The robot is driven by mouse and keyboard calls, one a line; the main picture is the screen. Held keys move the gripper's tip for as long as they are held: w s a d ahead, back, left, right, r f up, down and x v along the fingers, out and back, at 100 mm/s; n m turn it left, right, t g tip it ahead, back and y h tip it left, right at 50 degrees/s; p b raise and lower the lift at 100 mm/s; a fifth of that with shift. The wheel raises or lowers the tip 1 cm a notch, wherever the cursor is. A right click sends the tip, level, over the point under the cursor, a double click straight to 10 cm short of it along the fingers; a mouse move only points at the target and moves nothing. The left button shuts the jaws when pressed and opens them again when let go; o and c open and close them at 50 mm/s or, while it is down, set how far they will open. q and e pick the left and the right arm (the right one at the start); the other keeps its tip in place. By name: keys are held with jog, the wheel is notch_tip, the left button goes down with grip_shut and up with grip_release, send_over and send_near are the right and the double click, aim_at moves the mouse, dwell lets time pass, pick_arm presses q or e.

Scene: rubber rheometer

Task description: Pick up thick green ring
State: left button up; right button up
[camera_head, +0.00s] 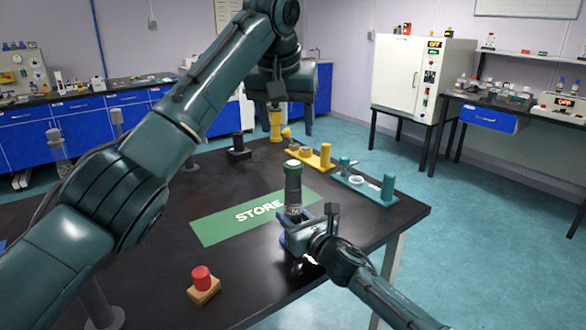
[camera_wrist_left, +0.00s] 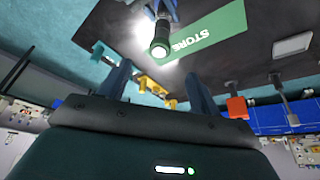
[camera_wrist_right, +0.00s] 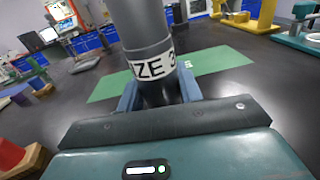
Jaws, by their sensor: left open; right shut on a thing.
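A dark grey cylinder (camera_head: 293,190) stands upright near the STORE mat. A thick green ring (camera_head: 292,168) is around its top. In the left wrist view the green ring (camera_wrist_left: 160,45) shows at the cylinder's lit end. My right gripper (camera_head: 296,226) is shut on the lower part of the cylinder. The right wrist view shows its fingers on both sides of the cylinder (camera_wrist_right: 143,40), below a label partly reading "ZE 3". My left gripper (camera_head: 273,98) is open and empty, pointing down, above and beyond the cylinder in the head view.
A green STORE mat (camera_head: 225,224) lies on the black table (camera_head: 330,275). Behind it stand a yellow fixture (camera_head: 312,158), a teal fixture (camera_head: 375,188) and a black block (camera_head: 238,152). A red knob on a wooden block (camera_head: 203,290) sits at the front left. The front middle is clear.

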pick_arm(q)
send_over(292, 164)
jog(key=s, duration=0.3)
notch_tip(292, 164, down, 6)
jog(key=shift+w+a+x, duration=0.1)
jog(key=shift+w+x, duration=0.1)
jog(key=shift+x, duration=1)
jog(key=shift+w+a+x, duration=0.1)
jog(key=shift+w+x, duration=0.1)
jog(key=shift+x, duration=1.05)
jog(key=shift+r, duration=0.15)
jog(key=shift+c, duration=0.3)
jog(key=c, duration=1)
pick_arm(e)
jog(key=shift+f, duration=0.1)
pick_arm(q)
jog(key=shift+o, duration=0.2)
